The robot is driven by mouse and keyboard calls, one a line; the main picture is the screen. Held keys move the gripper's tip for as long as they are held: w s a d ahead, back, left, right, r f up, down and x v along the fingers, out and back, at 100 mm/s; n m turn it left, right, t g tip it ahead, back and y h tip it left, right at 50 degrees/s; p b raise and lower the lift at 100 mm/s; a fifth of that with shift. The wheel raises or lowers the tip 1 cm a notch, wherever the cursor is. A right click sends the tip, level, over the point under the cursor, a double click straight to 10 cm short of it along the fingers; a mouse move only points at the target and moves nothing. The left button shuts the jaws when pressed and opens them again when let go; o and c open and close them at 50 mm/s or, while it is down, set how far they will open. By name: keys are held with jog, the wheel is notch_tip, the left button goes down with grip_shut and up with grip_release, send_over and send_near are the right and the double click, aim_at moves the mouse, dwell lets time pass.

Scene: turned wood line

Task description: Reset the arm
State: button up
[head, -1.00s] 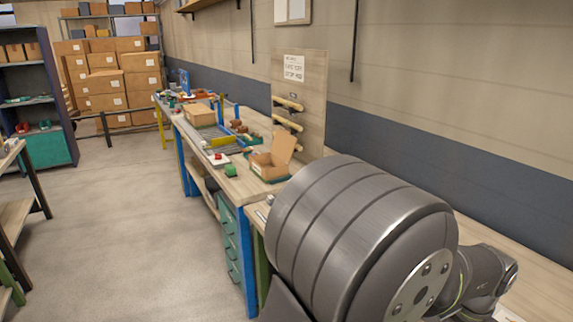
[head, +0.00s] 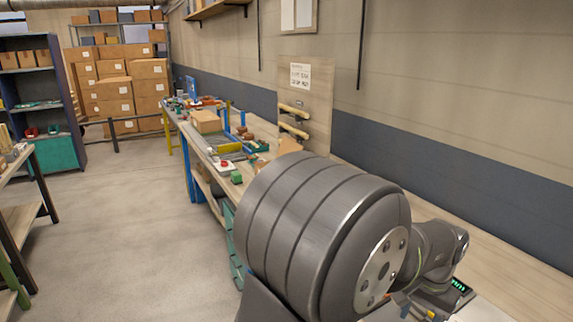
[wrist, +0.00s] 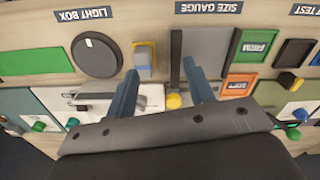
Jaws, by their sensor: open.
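My gripper (wrist: 160,70) shows in the wrist view with its two blue-grey fingers spread apart. Nothing is between the fingertips. The fingers reach over a wooden work surface (wrist: 35,63) with upside-down labels, among them a size gauge label (wrist: 208,7) and a light box label (wrist: 83,14). Whether they touch anything I cannot tell. In the head view my large grey arm joint fills the lower middle and hides part of the bench. I cannot make out the fingers there.
In the wrist view, a round dark dial (wrist: 97,56), a yellow knob (wrist: 173,101) and a green block (wrist: 257,44) lie near the fingers. In the head view, a cardboard box (head: 205,121) stands on the long bench. Open floor (head: 120,210) lies left.

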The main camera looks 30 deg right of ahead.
jog(key=w+a+n, duration=0.2)
jog(key=w+a, duration=0.2)
jog(key=w, duration=0.5)
jog(key=w+a+f+n, duration=0.1)
jog(key=w+a, duration=0.4)
jog(key=w, duration=0.5)
jog(key=w+a+n, duration=0.2)
jog(key=w+a, duration=0.2)
jog(key=w, duration=0.6)
jog(key=shift+a+f+n, duration=0.3)
jog(key=shift+f, duration=0.05)
